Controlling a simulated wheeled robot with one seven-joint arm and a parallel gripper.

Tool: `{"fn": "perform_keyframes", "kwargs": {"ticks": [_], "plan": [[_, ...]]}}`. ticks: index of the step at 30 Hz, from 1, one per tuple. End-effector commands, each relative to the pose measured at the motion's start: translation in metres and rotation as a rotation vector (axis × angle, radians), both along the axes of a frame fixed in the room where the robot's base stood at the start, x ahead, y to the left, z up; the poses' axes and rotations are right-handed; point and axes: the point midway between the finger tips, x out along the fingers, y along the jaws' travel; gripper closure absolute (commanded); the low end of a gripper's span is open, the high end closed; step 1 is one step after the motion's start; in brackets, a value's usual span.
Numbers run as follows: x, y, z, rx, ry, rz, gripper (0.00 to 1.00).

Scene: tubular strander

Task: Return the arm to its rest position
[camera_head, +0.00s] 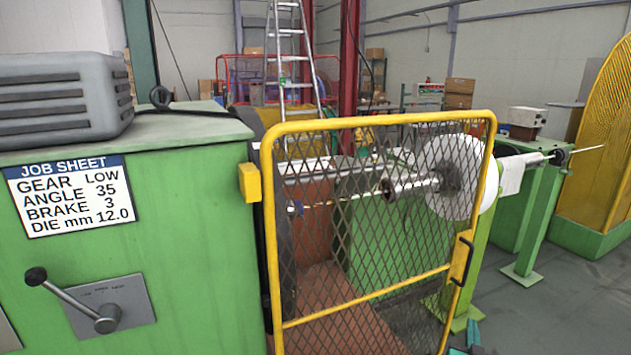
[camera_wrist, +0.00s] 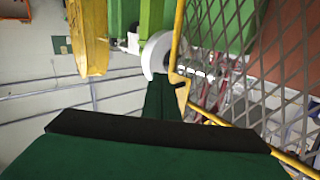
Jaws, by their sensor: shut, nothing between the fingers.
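My gripper (camera_wrist: 162,80) shows in the wrist view as dark green fingers lying together, shut and empty. Below them is its dark green body with a black strip. The fingertips look close to the yellow frame and dark handle of the mesh gate in that view, but I cannot tell whether they touch. In the head view a small teal piece at the bottom edge, below the gate's handle, may be part of my arm or gripper. The rest of my arm is out of view, so its posture cannot be told.
The yellow mesh gate (camera_head: 373,294) stands in front of the machine, its black handle (camera_head: 461,262) on the right side. A green cabinet (camera_head: 150,220) with a job sheet (camera_head: 72,195) and lever (camera_head: 70,300) is at left. Grey floor (camera_head: 570,310) lies open at right.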

Motion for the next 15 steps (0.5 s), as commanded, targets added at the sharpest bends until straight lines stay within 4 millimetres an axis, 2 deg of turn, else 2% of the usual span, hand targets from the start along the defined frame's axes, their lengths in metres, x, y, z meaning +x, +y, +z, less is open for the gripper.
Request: {"fn": "perform_keyframes", "kwargs": {"ticks": [1,6,11,15], "plan": [[-0.008,0.023,-0.022,0.010,0.007,0.009,1.00],[-0.035,0.092,-0.075,0.034,0.018,0.037,1.00],[-0.067,0.158,-0.116,0.052,0.031,0.068,1.00],[-0.103,0.213,-0.143,0.063,0.044,0.097,1.00]]}}
